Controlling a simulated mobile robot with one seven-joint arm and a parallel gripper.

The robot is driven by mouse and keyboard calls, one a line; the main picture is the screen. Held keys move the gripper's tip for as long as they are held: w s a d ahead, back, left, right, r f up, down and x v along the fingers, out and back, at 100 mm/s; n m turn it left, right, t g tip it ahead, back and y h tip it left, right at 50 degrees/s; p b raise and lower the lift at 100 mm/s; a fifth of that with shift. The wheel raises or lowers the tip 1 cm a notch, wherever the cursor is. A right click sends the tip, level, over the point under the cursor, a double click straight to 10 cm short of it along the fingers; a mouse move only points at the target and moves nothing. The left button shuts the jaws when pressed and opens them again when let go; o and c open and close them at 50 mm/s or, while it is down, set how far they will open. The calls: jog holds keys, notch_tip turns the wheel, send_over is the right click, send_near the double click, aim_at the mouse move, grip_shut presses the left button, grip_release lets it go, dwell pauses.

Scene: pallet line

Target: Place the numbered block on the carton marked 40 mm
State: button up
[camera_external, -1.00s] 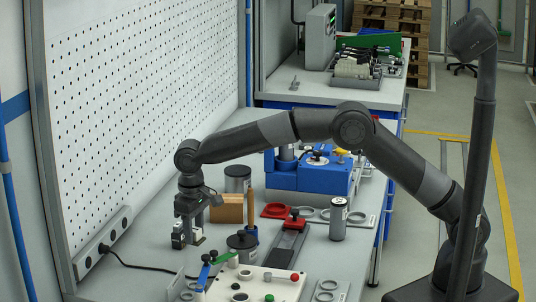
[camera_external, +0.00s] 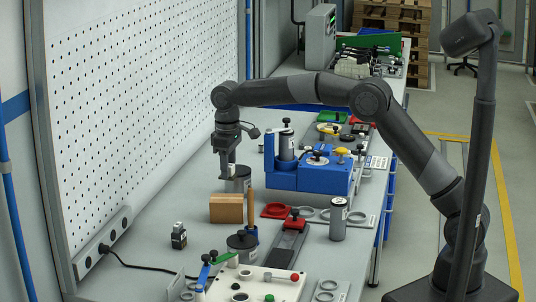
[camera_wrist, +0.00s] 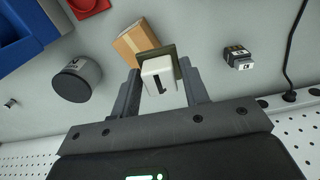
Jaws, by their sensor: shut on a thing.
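My gripper (camera_wrist: 158,88) is shut on a small block (camera_wrist: 158,74) with a white face bearing a dark "1" and an olive edge. In the external view my gripper (camera_external: 228,173) is raised in front of the pegboard, beyond the carton and over the grey cylinder's spot; the held block is hard to make out there. The brown carton (camera_external: 226,208) stands on the bench, and it shows in the wrist view (camera_wrist: 135,42) past the held block, partly hidden by it. No 40 mm mark is readable on it.
A small dark block with white labels (camera_external: 179,236) stands alone on the bench. A grey cylinder (camera_external: 238,180) is behind the carton.

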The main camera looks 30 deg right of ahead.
jog(key=w+d+r, duration=0.1)
jog(key=w+d, duration=0.1)
jog(key=d, duration=0.1)
send_over(236, 199)
notch_tip(236, 199, down, 5)
jog(key=shift+d, duration=0.1)
jog(key=shift+f, duration=2.35)
jog(key=shift+f, duration=0.1)
jog(key=o, duration=1)
